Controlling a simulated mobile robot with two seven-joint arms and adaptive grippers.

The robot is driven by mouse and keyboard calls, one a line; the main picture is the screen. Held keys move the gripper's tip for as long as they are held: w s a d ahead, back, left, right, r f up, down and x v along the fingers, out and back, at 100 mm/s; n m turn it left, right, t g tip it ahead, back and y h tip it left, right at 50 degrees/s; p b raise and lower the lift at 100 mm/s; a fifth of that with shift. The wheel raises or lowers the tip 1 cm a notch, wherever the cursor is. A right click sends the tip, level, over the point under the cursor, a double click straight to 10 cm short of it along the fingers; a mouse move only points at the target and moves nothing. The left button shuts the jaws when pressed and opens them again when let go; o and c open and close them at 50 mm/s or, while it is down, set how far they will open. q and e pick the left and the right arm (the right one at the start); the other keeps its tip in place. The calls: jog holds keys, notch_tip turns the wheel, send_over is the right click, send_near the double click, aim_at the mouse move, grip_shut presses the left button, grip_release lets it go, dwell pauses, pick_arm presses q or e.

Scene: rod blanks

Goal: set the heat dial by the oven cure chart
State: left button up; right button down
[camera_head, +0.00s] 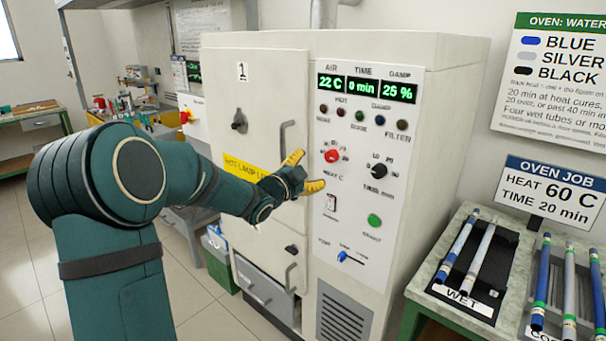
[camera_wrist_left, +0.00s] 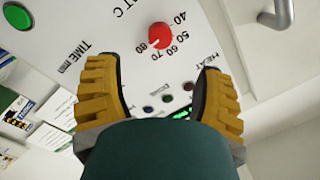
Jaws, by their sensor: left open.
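The red heat dial (camera_head: 332,156) is on the oven's white control panel (camera_head: 350,215). In the left wrist view the red dial (camera_wrist_left: 160,36) has numbers from 40 to 80 around it; a small white mark on its edge faces the 70 to 80 side. My left gripper (camera_head: 304,172) is open and empty, just left of the dial in the head view. In the left wrist view its yellow fingers (camera_wrist_left: 158,78) are spread, with the dial beyond and between them, apart from both. The oven job card (camera_head: 550,193) reads HEAT 60 C, TIME 20 min. My right gripper is out of view.
A black time dial (camera_head: 379,171) sits right of the heat dial; a green button (camera_head: 374,220) and blue slider (camera_head: 342,257) are lower. The display (camera_head: 366,87) reads 22 C, 0 min, 25 %. An oven door handle (camera_head: 287,138) is close by. Rods lie on the right bench (camera_head: 425,267).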

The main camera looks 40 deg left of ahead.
pick_arm(q)
jog(key=shift+s, duration=1.15)
jog(key=s+d+f+n+g+h, duration=0.1)
jog(key=d+f+n+g, duration=0.1)
jog(key=d+f, duration=0.55)
jog(key=s+d+f+n+g, duration=0.1)
jog(key=d+f+n+g, duration=0.25)
jog(key=f, duration=0.75)
jog(key=d+f+n+g+h, duration=0.1)
jog(key=d+f+g, duration=0.1)
jog(key=d+f, duration=0.6)
jog(key=s+d+f+n+g+h, duration=0.1)
jog(key=s+d+f+n+g, duration=0.1)
jog(key=s+d+f+g, duration=0.2)
jog(key=s+d+f+n+g, duration=0.2)
jog(key=s+d+f+g, duration=0.2)
jog(key=s+d+f, duration=0.6)
jog(key=s+f, duration=0.2)
jog(key=s, duration=0.5)
jog(key=shift+d+f+g+h, duration=0.2)
jog(key=shift+f+g+h, duration=0.05)
jog(key=shift+g+h, duration=0.15)
jog(key=shift+n, duration=0.25)
